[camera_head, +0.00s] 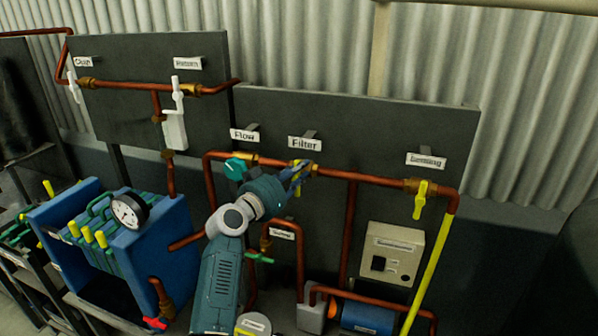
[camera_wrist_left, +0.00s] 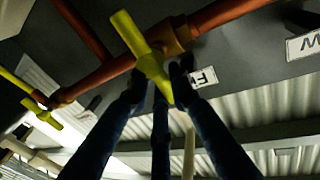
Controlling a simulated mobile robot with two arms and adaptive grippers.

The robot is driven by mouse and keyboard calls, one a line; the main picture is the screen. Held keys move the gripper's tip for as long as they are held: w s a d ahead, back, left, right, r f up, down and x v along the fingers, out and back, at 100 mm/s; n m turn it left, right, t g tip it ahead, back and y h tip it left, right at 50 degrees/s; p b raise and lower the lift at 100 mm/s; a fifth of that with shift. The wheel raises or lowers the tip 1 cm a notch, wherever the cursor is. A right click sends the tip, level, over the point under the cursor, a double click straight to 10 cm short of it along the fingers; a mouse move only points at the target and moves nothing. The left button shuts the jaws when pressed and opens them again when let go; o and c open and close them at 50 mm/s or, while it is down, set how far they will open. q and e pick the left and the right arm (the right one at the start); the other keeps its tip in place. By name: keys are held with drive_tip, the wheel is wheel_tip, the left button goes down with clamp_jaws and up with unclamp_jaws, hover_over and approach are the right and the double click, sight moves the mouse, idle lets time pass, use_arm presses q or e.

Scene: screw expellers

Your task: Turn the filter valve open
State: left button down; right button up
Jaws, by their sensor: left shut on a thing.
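The filter valve's yellow handle (camera_head: 297,163) is on the copper pipe below the "Filter" sign (camera_head: 305,143), mostly hidden behind my left gripper (camera_head: 296,176). In the left wrist view the yellow handle (camera_wrist_left: 143,46) stands crosswise to the copper pipe, by its brass body (camera_wrist_left: 172,36). The dark fingers of my left gripper (camera_wrist_left: 160,82) are shut around the lower end of the handle. My right gripper shows in neither view.
The teal flow valve (camera_head: 235,168) is close left of my left gripper. A blue filter press with a gauge (camera_head: 129,210) stands at the left. Copper pipes run below.

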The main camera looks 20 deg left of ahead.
use_arm(q)
drive_tip(key=shift+a+f+n+t+b, duration=0.15)
drive_tip(key=shift+a+n+t+b, duration=0.1)
drive_tip(key=shift+n+b, duration=0.7)
drive_tip(key=shift+a+f+n+t+b, duration=0.15)
drive_tip(key=shift+a+n+t+b, duration=0.1)
drive_tip(key=shift+n+b, duration=0.7)
drive_tip(key=shift+a+n+b, duration=0.15)
drive_tip(key=shift+n+b, duration=0.6)
drive_tip(key=shift+n, duration=0.05)
drive_tip(key=shift+a+f+n+t+y+b, duration=0.35)
drive_tip(key=shift+n+y, duration=0.4)
drive_tip(key=shift+n, duration=1.8)
drive_tip(key=shift+a+f+n+t+y+b, duration=0.25)
drive_tip(key=shift+n+t+y, duration=0.4)
drive_tip(key=shift+n, duration=1.95)
drive_tip(key=shift+a+f+n+t+y+b, duration=0.15)
drive_tip(key=shift+a+f+n+t+y, duration=0.45)
drive_tip(key=shift+n, duration=1.95)
drive_tip(key=shift+d+r+n, duration=0.2)
drive_tip(key=shift+r+n, duration=0.05)
drive_tip(key=shift+n, duration=0.05)
